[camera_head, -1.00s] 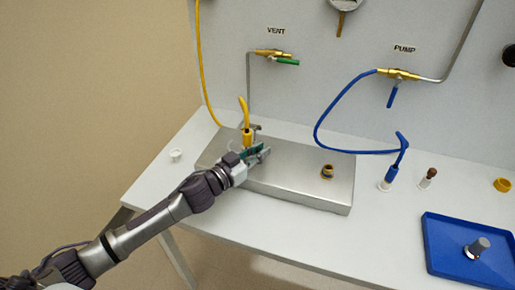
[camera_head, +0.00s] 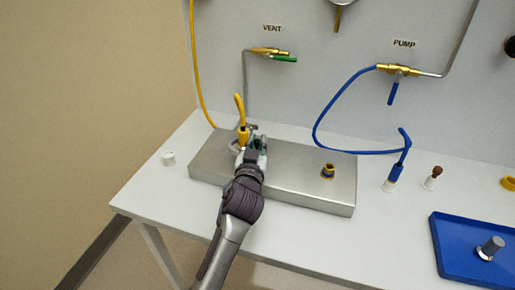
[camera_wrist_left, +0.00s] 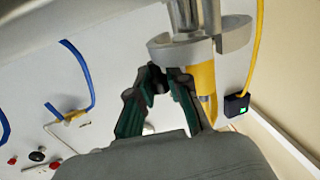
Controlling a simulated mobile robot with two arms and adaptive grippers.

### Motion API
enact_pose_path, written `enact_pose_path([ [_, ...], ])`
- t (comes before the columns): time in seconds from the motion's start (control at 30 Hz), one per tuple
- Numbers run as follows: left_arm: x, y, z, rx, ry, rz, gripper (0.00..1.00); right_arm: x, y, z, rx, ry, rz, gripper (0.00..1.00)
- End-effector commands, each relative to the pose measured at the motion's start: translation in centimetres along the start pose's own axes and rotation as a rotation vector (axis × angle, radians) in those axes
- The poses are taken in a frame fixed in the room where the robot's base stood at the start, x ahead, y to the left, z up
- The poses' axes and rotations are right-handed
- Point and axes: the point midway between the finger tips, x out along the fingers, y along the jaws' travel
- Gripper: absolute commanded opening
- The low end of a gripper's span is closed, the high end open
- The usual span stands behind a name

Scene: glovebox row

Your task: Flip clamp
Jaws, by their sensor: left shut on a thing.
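The yellow hose (camera_head: 239,104) ends in a yellow fitting (camera_head: 242,134) on the left end of the metal box (camera_head: 300,180). A grey metal clamp (camera_wrist_left: 205,42) sits around that joint in the left wrist view; in the head view it is mostly hidden by my gripper. My left gripper (camera_head: 254,143) is at the joint, just right of the yellow fitting. In the left wrist view its green-padded fingers (camera_wrist_left: 170,74) are closed in at the clamp's edge, beside the yellow fitting. The exact grip point is partly hidden. My right gripper is out of view.
A second port (camera_head: 328,171) stands on the box's right. A blue hose (camera_head: 316,130) runs from the PUMP valve (camera_head: 398,70) to an end by the box. The VENT valve (camera_head: 272,52) is above.

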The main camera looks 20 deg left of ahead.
Motion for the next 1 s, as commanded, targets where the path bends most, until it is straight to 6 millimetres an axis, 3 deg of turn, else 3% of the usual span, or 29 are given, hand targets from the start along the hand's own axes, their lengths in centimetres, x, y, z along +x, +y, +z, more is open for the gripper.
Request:
enact_pose_path([
  [0.43, 0.09, -0.06, -0.25, 0.0, 0.005, -0.011, 0.0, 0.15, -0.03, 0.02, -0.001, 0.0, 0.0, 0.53],
  [0.47, 0.09, -0.05, -0.25, 0.0, 0.005, -0.011, 0.18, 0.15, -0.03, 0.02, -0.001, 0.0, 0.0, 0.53],
  [0.6, 0.09, -0.04, -0.22, 0.0, 0.004, -0.011, 0.42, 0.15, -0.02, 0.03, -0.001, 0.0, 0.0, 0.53],
  [1.0, 0.07, -0.11, -0.05, 0.001, 0.001, -0.012, 0.43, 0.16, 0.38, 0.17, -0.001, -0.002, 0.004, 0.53],
])
